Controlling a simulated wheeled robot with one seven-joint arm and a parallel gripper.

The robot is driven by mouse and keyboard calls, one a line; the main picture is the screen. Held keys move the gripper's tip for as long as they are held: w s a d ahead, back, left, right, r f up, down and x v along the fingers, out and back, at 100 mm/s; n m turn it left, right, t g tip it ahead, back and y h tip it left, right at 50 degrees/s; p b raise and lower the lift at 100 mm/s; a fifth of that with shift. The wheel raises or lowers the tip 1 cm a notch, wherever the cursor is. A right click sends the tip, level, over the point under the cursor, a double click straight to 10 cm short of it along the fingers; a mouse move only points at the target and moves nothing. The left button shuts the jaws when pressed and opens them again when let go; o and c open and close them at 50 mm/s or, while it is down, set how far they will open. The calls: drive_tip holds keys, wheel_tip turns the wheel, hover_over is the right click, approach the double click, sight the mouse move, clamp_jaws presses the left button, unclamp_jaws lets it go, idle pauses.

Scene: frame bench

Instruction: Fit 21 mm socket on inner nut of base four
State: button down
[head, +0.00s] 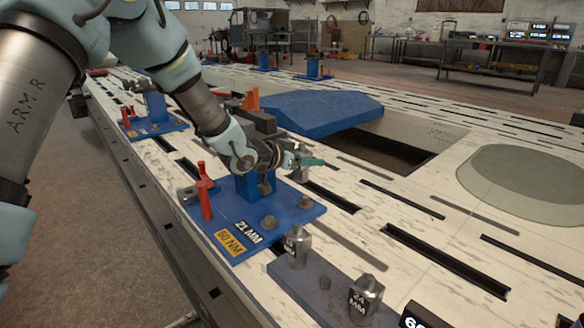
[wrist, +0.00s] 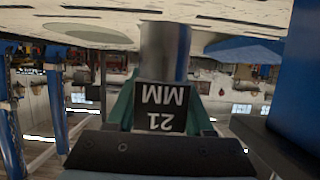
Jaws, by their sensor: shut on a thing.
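My gripper (head: 312,161) is shut on a grey socket, seen close in the wrist view (wrist: 165,50) with an upside-down "21 MM" label between the teal fingers. In the head view the gripper is beside the blue post of a clamp base (head: 235,215), above its plate. The plate carries "21 MM" and "60 NM" labels. Two nuts show on it, one near the front (head: 270,222) and one at the right (head: 306,201). The held socket is apart from both. My arm and gripper hide part of the post and clamp. The base's number is not visible.
A dark socket rack (head: 285,272) at the front holds a socket (head: 298,245), a "24 MM" socket (head: 366,297) and a small bare stud (head: 325,283). A red lever (head: 205,195) stands on the plate's left. A blue panel (head: 318,112) lies behind. Slotted bench surface is free rightward.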

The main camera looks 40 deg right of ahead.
drive_tip(key=shift+d+r, duration=0.2)
drive_tip(key=shift+d, duration=0.4)
drive_tip(key=shift+d+r, duration=0.15)
drive_tip(key=shift+d, duration=0.4)
drive_tip(key=shift+f+b, duration=1.6)
drive_tip(key=shift+f, duration=1.3)
drive_tip(key=shift+p, duration=0.55)
drive_tip(key=shift+f+b, duration=0.85)
drive_tip(key=shift+f, duration=0.65)
drive_tip(key=shift+r, duration=0.1)
